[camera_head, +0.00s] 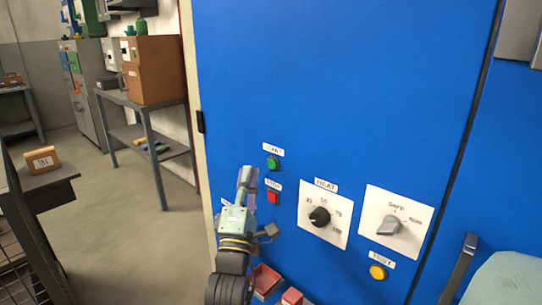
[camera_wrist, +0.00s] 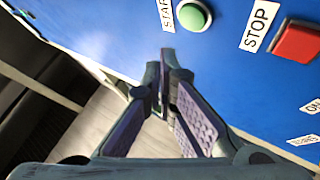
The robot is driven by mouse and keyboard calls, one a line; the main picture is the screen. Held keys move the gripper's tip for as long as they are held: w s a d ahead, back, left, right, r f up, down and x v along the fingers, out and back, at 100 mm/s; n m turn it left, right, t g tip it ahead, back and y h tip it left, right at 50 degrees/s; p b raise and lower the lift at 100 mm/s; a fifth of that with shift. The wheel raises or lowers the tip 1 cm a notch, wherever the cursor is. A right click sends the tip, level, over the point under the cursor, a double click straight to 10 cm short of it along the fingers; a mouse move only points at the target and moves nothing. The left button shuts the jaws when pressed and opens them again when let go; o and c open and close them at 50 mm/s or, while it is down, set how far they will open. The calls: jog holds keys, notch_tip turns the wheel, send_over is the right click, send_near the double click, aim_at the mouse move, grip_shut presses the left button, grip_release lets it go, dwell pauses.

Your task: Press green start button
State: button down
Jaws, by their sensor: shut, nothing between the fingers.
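The green start button (camera_head: 273,163) is on the blue cabinet front, under its START label (camera_head: 273,149). In the wrist view the green button (camera_wrist: 194,15) is at the top, beside its START label. My gripper (camera_head: 247,172) is just left of and slightly below the button in the head view. Its fingers also show in the wrist view (camera_wrist: 167,55), with the tips together and below the button. It is shut and empty. The tips look apart from the button; their distance from the panel is hard to judge.
A red stop button (camera_head: 273,197) sits below the green one. A HEAT dial (camera_head: 319,216), a SAFE selector (camera_head: 389,225) and a yellow TEST button (camera_head: 377,272) are to the right. Red objects (camera_head: 266,279) are below my gripper. Left of the cabinet is open floor before a bench.

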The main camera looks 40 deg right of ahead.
aim_at(272, 163)
jog(key=shift+w+d+p, duration=0.1)
jog(key=shift+d+p, duration=1.15)
jog(key=shift+d, duration=0.15)
jog(key=shift+d, duration=0.15)
dwell(0.4)
jog(key=shift+d+p, duration=0.25)
jog(key=shift+p, duration=0.4)
